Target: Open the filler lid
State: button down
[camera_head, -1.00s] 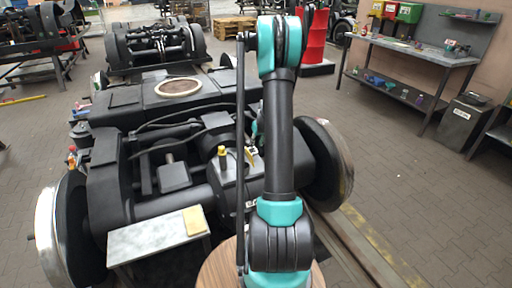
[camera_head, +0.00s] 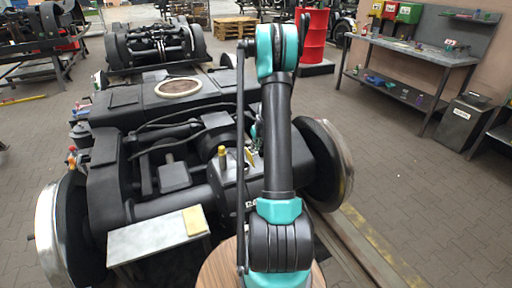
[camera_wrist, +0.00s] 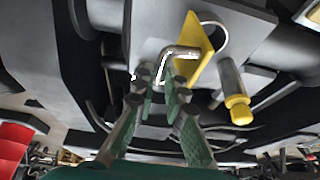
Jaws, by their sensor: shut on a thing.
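In the wrist view, the two fingers of my gripper (camera_wrist: 162,78) are closed in around a bent bare-metal handle (camera_wrist: 180,52). A tilted yellow plate (camera_wrist: 195,48) stands right beside the handle on a grey housing (camera_wrist: 152,35); I cannot tell for sure whether this plate is the filler lid or a tag. A metal rod with a yellow end (camera_wrist: 238,105) sticks out to the right, apart from the fingers. In the head view, the housing (camera_head: 232,180) carries a yellow-topped fitting (camera_head: 222,152). My forearm largely hides the gripper there.
The dark bogie frame (camera_head: 130,95) and its wheels (camera_head: 325,165) surround the housing closely. A grey plate with a yellow pad (camera_head: 193,220) lies at the front.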

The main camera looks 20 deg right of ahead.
jog(key=shift+a+r, duration=0.25)
jog(key=shift+a, duration=0.7)
jog(key=c, duration=1.6)
grip_release()
jog(key=shift+o, duration=0.2)
jog(key=v, duration=1.2)
jog(key=shift+s, duration=0.1)
jog(key=s+a+r, duration=0.4)
jog(key=s+a, duration=0.8)
jog(key=s, duration=0.2)
jog(key=s+a+f, duration=0.1)
jog(key=s+a, duration=0.2)
jog(key=s, duration=0.6)
jog(key=s+a+f, duration=0.2)
jog(key=s+a, duration=0.2)
jog(key=s, duration=0.5)
jog(key=shift+a, duration=0.25)
